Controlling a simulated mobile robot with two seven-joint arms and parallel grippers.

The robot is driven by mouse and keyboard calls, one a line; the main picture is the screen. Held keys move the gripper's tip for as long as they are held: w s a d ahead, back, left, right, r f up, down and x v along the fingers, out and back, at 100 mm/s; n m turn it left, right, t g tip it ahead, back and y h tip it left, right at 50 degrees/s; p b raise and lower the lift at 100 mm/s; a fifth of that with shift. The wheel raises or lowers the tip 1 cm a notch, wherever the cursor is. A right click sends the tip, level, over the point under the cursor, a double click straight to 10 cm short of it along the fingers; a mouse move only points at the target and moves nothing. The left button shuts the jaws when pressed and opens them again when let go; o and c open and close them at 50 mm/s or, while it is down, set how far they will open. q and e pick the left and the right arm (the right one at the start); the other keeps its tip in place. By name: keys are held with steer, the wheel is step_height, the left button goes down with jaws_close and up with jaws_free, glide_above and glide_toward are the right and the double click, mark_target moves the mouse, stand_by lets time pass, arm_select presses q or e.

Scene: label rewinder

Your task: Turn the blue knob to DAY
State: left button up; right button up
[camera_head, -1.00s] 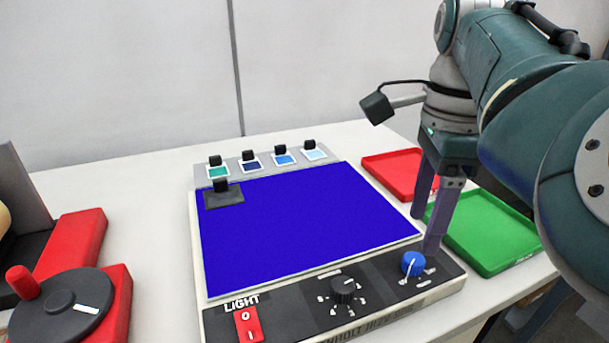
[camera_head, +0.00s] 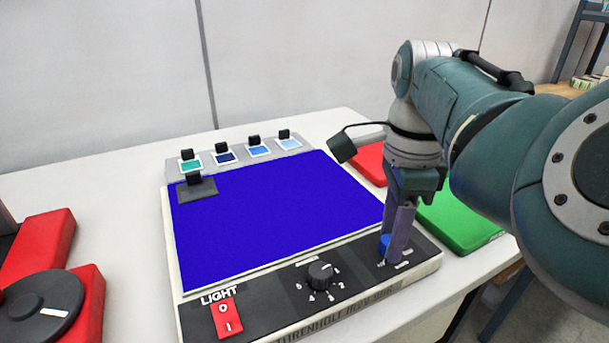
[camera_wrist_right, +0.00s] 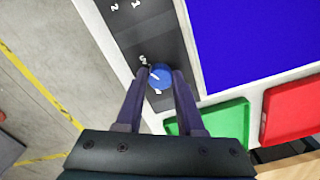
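The blue knob (camera_head: 385,243) sits at the right end of the black front panel (camera_head: 250,303) of the light box. In the right wrist view the knob (camera_wrist_right: 160,77) shows a white pointer line on top; the labels around it are too small or covered to read. My right gripper (camera_head: 392,250) points down over the knob. Its two fingers stand on either side of the knob in the wrist view (camera_wrist_right: 159,75), close to it; firm contact cannot be made out. My left gripper is not in view.
A black numbered knob (camera_head: 320,275) and a red light switch (camera_head: 227,318) are on the same panel. A green tray (camera_head: 455,222) and a red tray (camera_head: 371,165) lie right of the box. A red rewinder with a dark wheel (camera_head: 38,310) stands at left.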

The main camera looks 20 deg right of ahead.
jaws_close()
